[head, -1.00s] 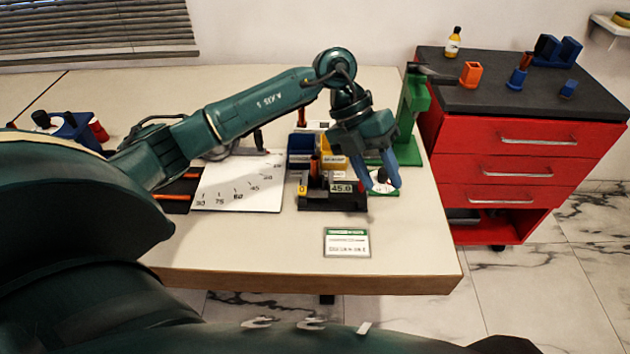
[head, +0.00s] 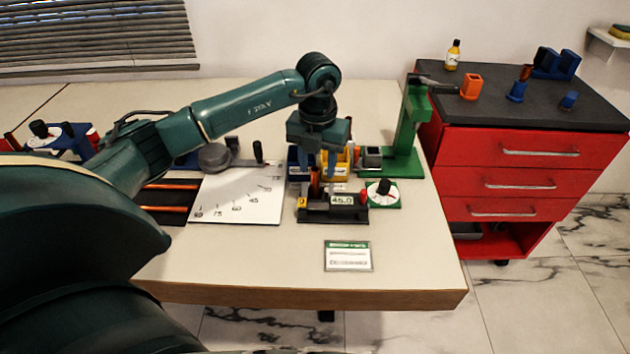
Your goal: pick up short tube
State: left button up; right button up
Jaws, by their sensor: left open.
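A short orange-copper tube (head: 315,182) stands upright at the black gauge block (head: 318,214), which has a display reading 45.0. I cannot tell whether it sits in the block or just behind it. My left gripper (head: 334,168) points down above and behind the block, close to the tube's upper end. It is open, with its blue fingers apart and nothing seen between them. The fingertips partly overlap the yellow bin behind, so their exact gap to the tube is unclear. Two longer orange tubes (head: 166,209) lie on a dark mat at left. My right gripper is out of view.
A blue bin (head: 293,160) and a yellow bin (head: 344,172) stand behind the block. A green press (head: 408,130) and a white dial on a green base (head: 382,198) are at right. A white angle chart (head: 240,196) lies at left. The table's front is clear around a label card (head: 347,256).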

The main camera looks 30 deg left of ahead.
aim_at(315, 186)
pick_arm(q)
jog(key=f, duration=0.4)
jog(key=shift+a+f, duration=0.25)
jog(key=shift+f, duration=0.05)
grip_shut()
